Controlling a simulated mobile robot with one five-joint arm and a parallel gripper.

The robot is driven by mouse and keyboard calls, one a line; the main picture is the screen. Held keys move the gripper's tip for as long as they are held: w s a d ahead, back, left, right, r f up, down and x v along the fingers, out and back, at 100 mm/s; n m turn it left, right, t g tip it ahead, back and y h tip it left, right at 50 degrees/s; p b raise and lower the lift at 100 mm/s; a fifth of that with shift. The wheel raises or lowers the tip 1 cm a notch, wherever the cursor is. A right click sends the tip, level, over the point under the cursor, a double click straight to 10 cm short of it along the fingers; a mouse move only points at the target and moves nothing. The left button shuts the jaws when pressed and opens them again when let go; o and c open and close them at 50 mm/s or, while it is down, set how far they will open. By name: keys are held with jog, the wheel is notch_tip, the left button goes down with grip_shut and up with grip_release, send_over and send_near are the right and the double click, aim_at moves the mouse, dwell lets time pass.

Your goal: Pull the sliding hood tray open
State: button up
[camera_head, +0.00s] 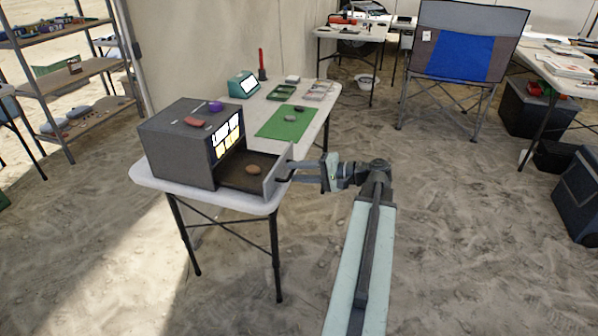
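The grey box-shaped hood (168,155) stands on the near end of the white table. Its sliding tray (240,180) sticks out from the right side, with a dark floor, and its front panel (274,176) stands well clear of the hood. A brown, rounded object (254,169) lies in the tray. My gripper (291,171) reaches in from the right, with its fingertips at the outer face of the tray's front panel. The fingertips are too small to tell whether they are closed on a handle.
A red piece (195,122) and a purple piece (215,106) lie on top of the hood. Behind it on the white table (312,128) are a green mat (286,122), a teal device (243,85) and a green tray (281,92). Sandy floor right of the table is open.

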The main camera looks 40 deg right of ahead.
jog(key=p+v, duration=0.1)
jog(key=v, duration=0.6)
jog(key=shift+s+d+p, duration=0.2)
jog(key=shift+s+p, duration=0.1)
jog(key=shift+s, duration=0.05)
